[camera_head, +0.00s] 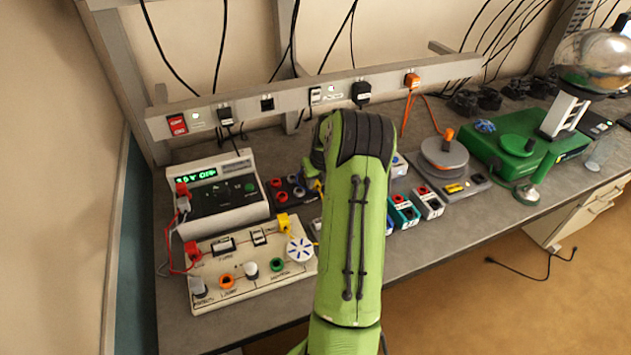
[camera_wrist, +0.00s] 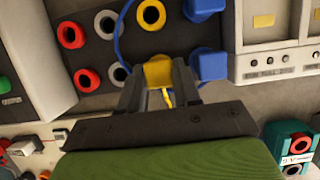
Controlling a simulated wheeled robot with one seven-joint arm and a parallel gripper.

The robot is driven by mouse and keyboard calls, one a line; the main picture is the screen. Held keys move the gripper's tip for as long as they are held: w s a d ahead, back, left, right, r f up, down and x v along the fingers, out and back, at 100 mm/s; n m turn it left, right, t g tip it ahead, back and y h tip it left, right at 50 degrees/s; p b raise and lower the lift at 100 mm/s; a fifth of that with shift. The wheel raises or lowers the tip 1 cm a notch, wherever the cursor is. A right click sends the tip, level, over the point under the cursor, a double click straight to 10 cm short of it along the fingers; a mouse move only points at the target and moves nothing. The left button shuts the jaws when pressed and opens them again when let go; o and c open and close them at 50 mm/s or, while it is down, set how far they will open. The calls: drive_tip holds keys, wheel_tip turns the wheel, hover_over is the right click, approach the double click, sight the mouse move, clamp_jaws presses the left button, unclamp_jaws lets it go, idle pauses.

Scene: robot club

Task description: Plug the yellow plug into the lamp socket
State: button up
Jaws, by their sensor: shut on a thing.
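The yellow plug (camera_wrist: 158,72) is held between the two fingers of my gripper (camera_wrist: 158,88) in the wrist view. A thin yellow lead hangs from it between the fingers. Ahead of the plug, a yellow-ringed socket (camera_wrist: 151,14) sits on a dark panel (camera_wrist: 84,9), apart from the plug. No readable label tells me which socket is the lamp socket. In the head view my green arm hides most of my gripper, with a bit of yellow (camera_head: 318,185) showing at its left, near the dark panel with red and blue rings (camera_head: 270,183).
Red-ringed (camera_wrist: 70,35) and grey-ringed sockets (camera_wrist: 106,22) lie left of the plug; blue plugs (camera_wrist: 208,65) stand close at right. A cream panel (camera_head: 205,294) with orange and green sockets and a white meter box (camera_head: 187,167) stand at left.

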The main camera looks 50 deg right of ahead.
drive_tip(key=shift+c, duration=0.6)
drive_tip(key=shift+r, duration=0.15)
drive_tip(key=shift+r+p, duration=0.8)
drive_tip(key=shift+r, duration=0.2)
drive_tip(key=shift+r+p, duration=1.3)
drive_tip(key=shift+r, duration=0.45)
